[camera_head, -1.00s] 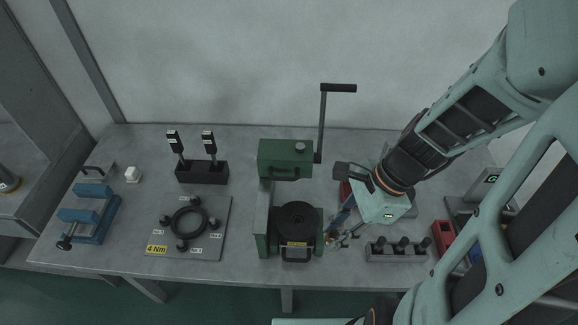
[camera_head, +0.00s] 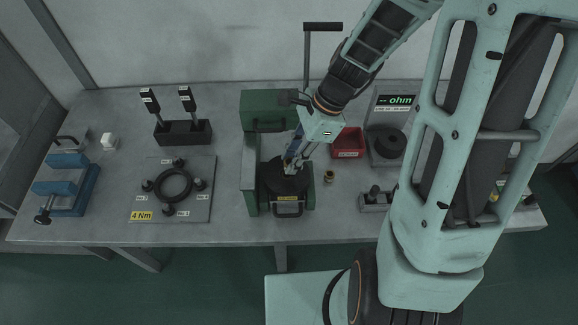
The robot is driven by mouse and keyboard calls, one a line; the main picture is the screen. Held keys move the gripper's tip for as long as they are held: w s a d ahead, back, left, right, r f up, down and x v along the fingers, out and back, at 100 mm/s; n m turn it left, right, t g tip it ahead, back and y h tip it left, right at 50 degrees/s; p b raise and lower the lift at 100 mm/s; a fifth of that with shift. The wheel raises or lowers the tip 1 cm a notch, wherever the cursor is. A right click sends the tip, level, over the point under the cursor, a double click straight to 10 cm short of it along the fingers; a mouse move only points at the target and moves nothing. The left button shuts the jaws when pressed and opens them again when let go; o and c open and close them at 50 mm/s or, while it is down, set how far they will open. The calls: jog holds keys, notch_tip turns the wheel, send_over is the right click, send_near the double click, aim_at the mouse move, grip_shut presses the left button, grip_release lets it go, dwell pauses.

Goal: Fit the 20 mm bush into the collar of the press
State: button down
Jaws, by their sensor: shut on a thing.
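The green press (camera_head: 250,175) stands mid-table with a black round bed (camera_head: 272,183), where the collar is too small to make out. My gripper (camera_head: 290,170) points down over this bed, near its centre. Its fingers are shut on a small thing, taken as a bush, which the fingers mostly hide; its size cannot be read. I cannot tell whether it touches the collar. A small brass-coloured ring-like piece (camera_head: 329,176) stands on the table right of the press.
The press's crank handle (camera_head: 322,27) rises behind my wrist. A red bin (camera_head: 348,143), an ohm meter (camera_head: 396,101) and a block with black pegs (camera_head: 374,200) are to the right. A 4 Nm plate (camera_head: 150,188) and blue vise (camera_head: 68,187) are left.

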jog(key=shift+w+a+f+b, duration=0.25)
jog(key=shift+w+f+b, duration=0.15)
jog(key=shift+f, duration=0.3)
jog(key=shift+w+a+f+b, duration=0.1)
jog(key=shift+w+f+b, duration=0.05)
jog(key=shift+f+b, duration=0.65)
jog(key=shift+w+f+b, duration=0.1)
jog(key=shift+f+b, duration=0.45)
jog(key=shift+f, duration=0.3)
jog(key=shift+f, duration=0.25)
jog(key=c, duration=1.7)
grip_release()
jog(key=shift+r, duration=0.1)
jog(key=v, duration=1.2)
jog(key=shift+r+p, duration=0.2)
jog(key=shift+p, duration=0.15)
jog(key=shift+w, duration=0.15)
